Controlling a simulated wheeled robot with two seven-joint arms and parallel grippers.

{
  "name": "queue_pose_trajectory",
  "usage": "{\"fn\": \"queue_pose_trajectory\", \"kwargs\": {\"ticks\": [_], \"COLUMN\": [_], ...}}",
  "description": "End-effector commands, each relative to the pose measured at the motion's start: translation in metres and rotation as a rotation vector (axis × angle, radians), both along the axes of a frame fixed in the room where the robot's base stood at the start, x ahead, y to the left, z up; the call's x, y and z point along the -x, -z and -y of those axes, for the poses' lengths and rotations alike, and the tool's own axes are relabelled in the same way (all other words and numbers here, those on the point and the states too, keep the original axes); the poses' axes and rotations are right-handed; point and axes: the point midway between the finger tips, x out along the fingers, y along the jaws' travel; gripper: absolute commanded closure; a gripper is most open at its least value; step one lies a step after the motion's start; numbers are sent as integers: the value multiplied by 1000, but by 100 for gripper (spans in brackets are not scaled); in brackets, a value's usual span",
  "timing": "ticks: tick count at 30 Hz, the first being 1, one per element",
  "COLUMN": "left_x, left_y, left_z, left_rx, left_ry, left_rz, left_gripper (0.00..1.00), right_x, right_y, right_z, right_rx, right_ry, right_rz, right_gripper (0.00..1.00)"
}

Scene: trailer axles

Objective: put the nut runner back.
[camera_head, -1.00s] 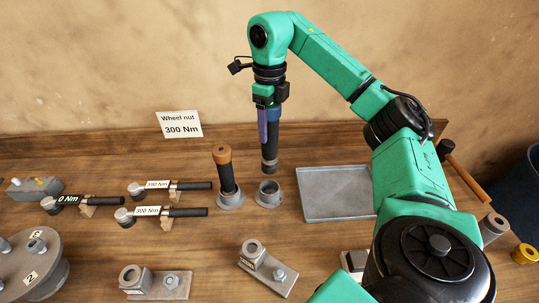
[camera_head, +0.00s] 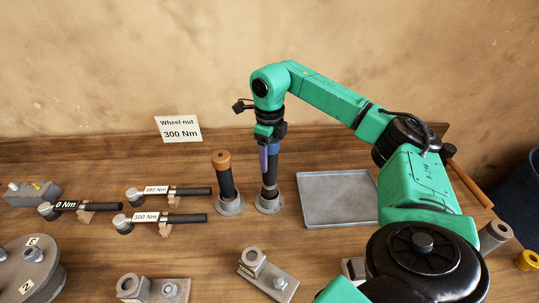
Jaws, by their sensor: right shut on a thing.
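The nut runner (camera_head: 269,178) is a dark upright tool with a blue upper part. My right gripper (camera_head: 268,148) is shut on its upper part from above. The tool's lower end is at the grey round holder (camera_head: 269,203), and appears to stand inside its ring; the exact depth is hidden. A second holder (camera_head: 230,205) just to the left carries an upright dark tool with an orange-brown top (camera_head: 224,176). My left gripper is not in view.
A grey tray (camera_head: 338,198) lies empty to the right of the holders. Several torque wrenches (camera_head: 170,217) rest on stands at the left. Metal brackets (camera_head: 268,273) lie in front. A "Wheel nut 300 Nm" sign (camera_head: 179,129) stands at the back.

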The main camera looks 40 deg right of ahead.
Motion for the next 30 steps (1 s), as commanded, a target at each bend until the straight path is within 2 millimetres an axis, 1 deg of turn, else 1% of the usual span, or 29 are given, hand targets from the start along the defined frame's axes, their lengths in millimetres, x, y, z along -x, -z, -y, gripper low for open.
{"fn": "queue_pose_trajectory", "kwargs": {"ticks": [6, 7, 9, 17, 20, 23, 24, 25, 29, 30], "left_x": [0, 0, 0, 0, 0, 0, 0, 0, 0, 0], "left_y": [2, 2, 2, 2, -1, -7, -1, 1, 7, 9], "left_z": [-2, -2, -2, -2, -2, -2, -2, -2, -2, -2], "left_rx": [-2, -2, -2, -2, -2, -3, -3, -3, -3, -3], "left_ry": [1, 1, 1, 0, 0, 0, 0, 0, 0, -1], "left_rz": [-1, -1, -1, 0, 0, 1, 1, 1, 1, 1], "left_gripper": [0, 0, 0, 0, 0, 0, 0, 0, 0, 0], "right_x": [0, 0, 0, 0, 0, -1, -1, -2, -2, -2], "right_y": [3, 4, 4, 3, -1, -15, -18, -24, -58, -69], "right_z": [0, 0, 0, 0, 0, 0, 0, 0, -1, -1], "right_rx": [-1, 0, 0, 0, 1, 0, -1, 0, -2, -2], "right_ry": [0, 0, 0, 0, 0, 0, 0, 1, 0, 0], "right_rz": [3, 0, 0, 0, 1, 3, 5, 6, 7, 7], "right_gripper": [100, 28, 6, 6, 6, 6, 6, 6, 6, 6]}}
